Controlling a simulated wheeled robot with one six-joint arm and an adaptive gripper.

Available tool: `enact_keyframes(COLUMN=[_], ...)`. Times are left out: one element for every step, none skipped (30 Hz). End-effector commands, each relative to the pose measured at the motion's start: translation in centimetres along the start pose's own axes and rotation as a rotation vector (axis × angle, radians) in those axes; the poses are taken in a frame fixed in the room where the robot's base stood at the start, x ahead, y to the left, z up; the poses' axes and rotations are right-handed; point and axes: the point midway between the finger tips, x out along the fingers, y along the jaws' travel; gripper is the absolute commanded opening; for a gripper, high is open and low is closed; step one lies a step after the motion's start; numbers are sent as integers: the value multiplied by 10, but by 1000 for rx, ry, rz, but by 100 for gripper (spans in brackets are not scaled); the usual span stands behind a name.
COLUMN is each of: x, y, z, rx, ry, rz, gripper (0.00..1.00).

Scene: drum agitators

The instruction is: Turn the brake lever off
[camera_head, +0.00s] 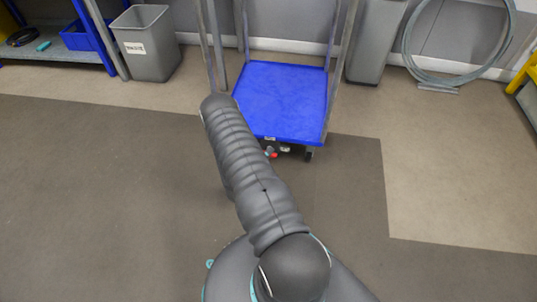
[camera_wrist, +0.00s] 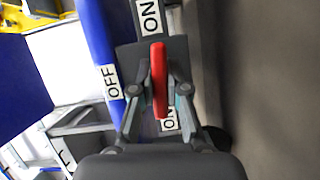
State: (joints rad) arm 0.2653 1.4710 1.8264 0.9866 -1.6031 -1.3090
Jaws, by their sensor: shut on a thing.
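The brake lever (camera_wrist: 158,62) is a narrow red bar in the middle of the wrist view, in front of a dark plate. My gripper (camera_wrist: 161,84) is shut on it, with one finger on each side. An "OFF" label (camera_wrist: 112,82) is to the left of the lever, on the blue edge. One "ON" label (camera_wrist: 149,17) is above it, and another "ON" label (camera_wrist: 169,121) is partly hidden below it. In the head view, a small red spot (camera_head: 273,155) shows under the front of the blue cart (camera_head: 285,95). My gripper is hidden there behind my arm.
The cart has upright metal posts and stands by the back wall. A grey bin (camera_head: 147,50) and a shelf (camera_head: 50,55) are at the left. A grey hoop (camera_head: 470,78) and a yellow frame (camera_head: 522,72) are at the right. The floor beside my arm is clear.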

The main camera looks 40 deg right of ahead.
Motion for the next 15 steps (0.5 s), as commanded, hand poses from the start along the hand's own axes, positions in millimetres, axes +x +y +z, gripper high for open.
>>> enact_keyframes(x=[0,0,0,0,0,0,0,0,0,0,0,0,0,0,0], y=[0,1,1,0,0,1,1,0,0,0,0,0,1,0,0], z=[0,0,0,0,0,0,0,0,0,0,1,0,0,0,1], rx=[31,53,84,110,135,170,197,223,259,285,311,347,373,399,434], ry=[-1,0,0,0,-1,-1,-1,-1,-1,-2,-2,-1,-2,-2,-2], rz=[-14,-24,-36,-47,-58,-71,-83,-94,-108,-119,-131,-145,-155,-166,-182], gripper=[0,0,0,0,0,0,0,0,0,0,0,0,0,0,0])
